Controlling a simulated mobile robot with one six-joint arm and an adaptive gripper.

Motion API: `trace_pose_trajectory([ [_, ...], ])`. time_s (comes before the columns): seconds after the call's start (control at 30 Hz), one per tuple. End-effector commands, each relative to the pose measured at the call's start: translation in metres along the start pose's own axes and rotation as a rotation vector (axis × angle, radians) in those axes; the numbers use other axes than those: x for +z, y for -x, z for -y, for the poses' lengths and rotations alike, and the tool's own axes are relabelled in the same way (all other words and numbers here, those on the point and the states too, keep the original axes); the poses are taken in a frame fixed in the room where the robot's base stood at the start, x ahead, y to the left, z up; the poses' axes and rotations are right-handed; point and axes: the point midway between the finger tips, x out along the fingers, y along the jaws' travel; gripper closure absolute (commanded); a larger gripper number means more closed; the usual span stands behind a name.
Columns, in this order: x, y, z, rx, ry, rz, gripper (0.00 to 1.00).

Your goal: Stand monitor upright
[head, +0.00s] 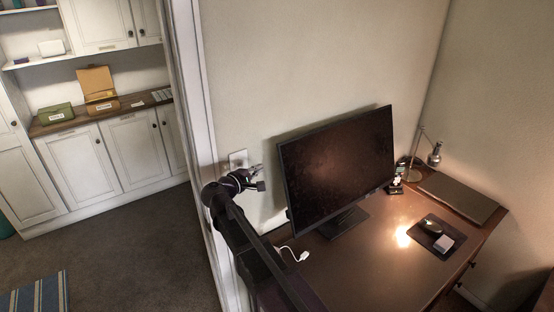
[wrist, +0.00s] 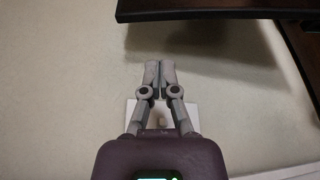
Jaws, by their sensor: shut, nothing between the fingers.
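The monitor (head: 338,160) has a wide black screen and stands on its stand (head: 342,222) on the brown desk (head: 375,270). It looks upright, with its screen facing the room. My gripper (head: 258,177) is just left of the monitor's left edge, near the wall, and apart from it. In the wrist view my gripper (wrist: 160,68) has its fingertips together with nothing between them. A dark edge of the monitor (wrist: 215,9) crosses the top of that view, beyond the fingertips. The monitor's back is hidden in the head view.
A white wall plate (head: 238,160) is close behind my gripper. A white cable plug (head: 303,256) lies on the desk's left side. A lamp (head: 434,154), a closed laptop (head: 458,196) and a mouse (head: 430,227) on a dark pad are to the right. The desk's front is clear.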

Motion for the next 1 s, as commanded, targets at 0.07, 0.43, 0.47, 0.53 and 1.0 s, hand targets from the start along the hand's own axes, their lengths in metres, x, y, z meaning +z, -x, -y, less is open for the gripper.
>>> trace_pose_trajectory([
  [0.07, 0.000, 0.000, 0.000, -0.001, 0.000, 0.000, 1.00],
  [0.43, -0.001, -0.022, 0.001, -0.002, -0.001, 0.001, 1.00],
  [0.47, -0.001, -0.026, 0.001, -0.002, -0.001, 0.001, 1.00],
  [0.53, -0.001, -0.035, 0.001, -0.002, -0.001, 0.001, 1.00],
  [1.0, -0.001, -0.092, 0.001, -0.001, -0.001, 0.000, 1.00],
])
